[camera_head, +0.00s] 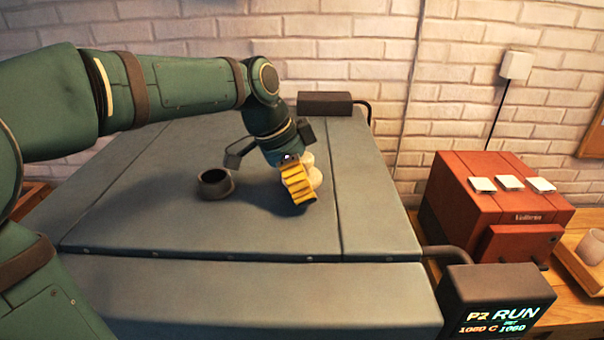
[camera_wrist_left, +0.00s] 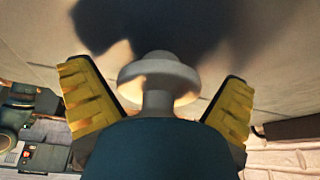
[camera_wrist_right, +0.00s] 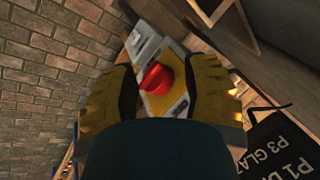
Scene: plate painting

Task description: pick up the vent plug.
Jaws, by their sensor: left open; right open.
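The vent plug (camera_head: 314,178) is a pale, knobbed piece standing on the grey kiln lid, partly hidden behind my left gripper (camera_head: 300,187) in the head view. In the left wrist view the plug (camera_wrist_left: 160,72) shows a round flange, a small top and a narrow neck. It lies between the two yellow fingers, with a gap on each side. My left gripper is open; I cannot tell whether it touches the plug. My right gripper (camera_wrist_right: 160,75) is open and shows only in the right wrist view.
A dark round collar (camera_head: 215,184) stands on the lid (camera_head: 130,210) left of the plug. A dark box (camera_head: 325,104) sits at the lid's back edge. A red box (camera_head: 490,205) and a display (camera_head: 500,305) stand at the right.

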